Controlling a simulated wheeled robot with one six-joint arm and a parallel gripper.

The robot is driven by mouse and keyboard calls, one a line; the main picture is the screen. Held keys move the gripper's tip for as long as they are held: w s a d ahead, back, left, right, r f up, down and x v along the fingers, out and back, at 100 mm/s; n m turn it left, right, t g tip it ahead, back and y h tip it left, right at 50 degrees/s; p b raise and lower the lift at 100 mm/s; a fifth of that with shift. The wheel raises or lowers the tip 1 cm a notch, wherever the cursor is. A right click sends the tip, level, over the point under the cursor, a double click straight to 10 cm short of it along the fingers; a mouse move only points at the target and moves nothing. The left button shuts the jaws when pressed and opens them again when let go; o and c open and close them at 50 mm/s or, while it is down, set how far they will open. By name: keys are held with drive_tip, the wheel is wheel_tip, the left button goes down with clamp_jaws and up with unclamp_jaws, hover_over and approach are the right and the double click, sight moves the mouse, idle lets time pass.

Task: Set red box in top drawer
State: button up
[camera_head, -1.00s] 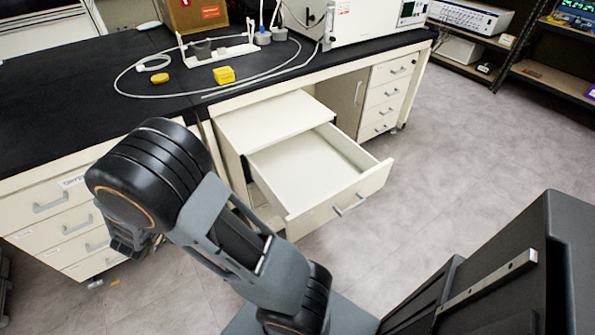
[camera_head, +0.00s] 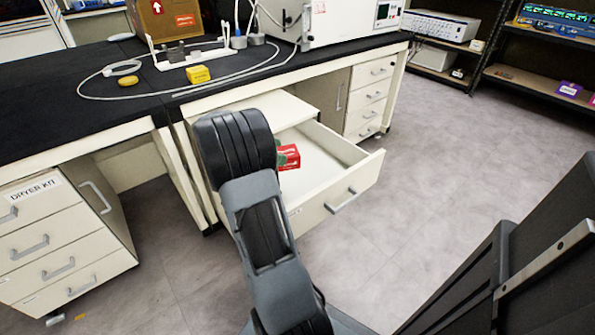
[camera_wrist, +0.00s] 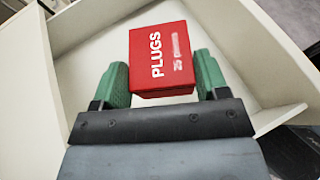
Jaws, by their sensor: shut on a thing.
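The red box (camera_wrist: 162,62), marked "PLUGS", sits between the two green fingers of my gripper (camera_wrist: 162,80) in the wrist view. My gripper is shut on it. The open top drawer (camera_wrist: 100,45) is cream white and lies behind and around the box in that view. In the head view the red box (camera_head: 288,157) shows over the left part of the pulled-out drawer (camera_head: 333,197), partly hidden by my arm. I cannot tell whether the box touches the drawer floor.
The black bench top (camera_head: 60,85) holds a yellow box (camera_head: 197,74), a yellow round piece (camera_head: 127,81), a white stand (camera_head: 190,55) and a looped cable. A white machine (camera_head: 350,20) stands behind. Another drawer unit (camera_head: 60,240) is at left. Grey floor is open at right.

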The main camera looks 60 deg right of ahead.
sight(289, 152)
drive_tip(key=d, duration=0.1)
drive_tip(key=s+d+f, duration=0.1)
drive_tip(key=d, duration=0.1)
drive_tip(key=d+f+b, duration=0.1)
drive_tip(key=shift+s+d+f, duration=0.2)
drive_tip(key=shift+d, duration=0.05)
drive_tip(key=d+f+b, duration=0.1)
drive_tip(key=d+f, duration=0.1)
drive_tip(key=s+d+f, duration=0.1)
drive_tip(key=d+f, duration=0.1)
drive_tip(key=shift+d+f+b, duration=0.1)
drive_tip(key=shift+f+b, duration=0.25)
drive_tip(key=shift+f, duration=0.05)
drive_tip(key=shift+s+d+f, duration=0.1)
drive_tip(key=shift+d+f, duration=0.2)
drive_tip(key=shift+f, duration=0.1)
drive_tip(key=shift+f+b, duration=0.9)
drive_tip(key=shift+f, duration=0.65)
drive_tip(key=shift+f, duration=0.1)
drive_tip(key=shift+f+b, duration=0.15)
drive_tip(key=shift+b, duration=0.15)
drive_tip(key=o, duration=0.9)
drive_tip(key=shift+o, duration=0.2)
